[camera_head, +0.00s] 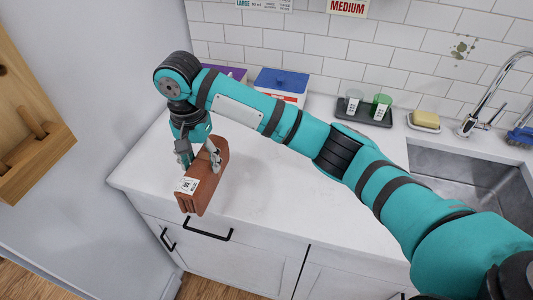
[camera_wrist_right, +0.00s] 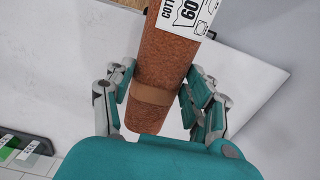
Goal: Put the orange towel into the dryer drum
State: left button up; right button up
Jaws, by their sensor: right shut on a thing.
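The orange towel (camera_head: 205,180) is a rolled, brownish-orange bundle with a band and a white label. My right gripper (camera_head: 199,159) points down and is shut on the towel, with a finger on each side of it. The towel is at the left end of the white counter, its near end reaching the front edge; I cannot tell if it touches the counter. In the right wrist view the towel (camera_wrist_right: 163,75) lies between both fingers (camera_wrist_right: 161,100), its label at the top. My left gripper is out of view. The dryer and its drum are not in view.
On the counter (camera_head: 270,195) stand a blue-lidded box (camera_head: 281,84), a purple box (camera_head: 225,73) and a dark tray (camera_head: 362,113) with two cups. A sink (camera_head: 470,175) lies right. A wooden wall piece (camera_head: 28,110) hangs at left. The counter's front middle is clear.

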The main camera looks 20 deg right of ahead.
jog(key=shift+w+d, duration=0.2)
jog(key=shift+d, duration=0.1)
pick_arm(q)
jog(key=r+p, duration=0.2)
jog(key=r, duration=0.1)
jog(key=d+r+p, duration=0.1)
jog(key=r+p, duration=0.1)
jog(key=p, duration=0.1)
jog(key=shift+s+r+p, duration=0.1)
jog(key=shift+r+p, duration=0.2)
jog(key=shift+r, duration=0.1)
pick_arm(e)
jog(key=w+d+f, duration=0.1)
jog(key=d, duration=0.4)
jog(key=w+d+f, duration=0.1)
jog(key=d+f, duration=0.1)
jog(key=d, duration=0.3)
jog(key=w+d+f, duration=0.1)
jog(key=d+f, duration=0.1)
jog(key=d, duration=0.3)
jog(key=shift+w+d+f, duration=0.1)
jog(key=shift+w, duration=0.05)
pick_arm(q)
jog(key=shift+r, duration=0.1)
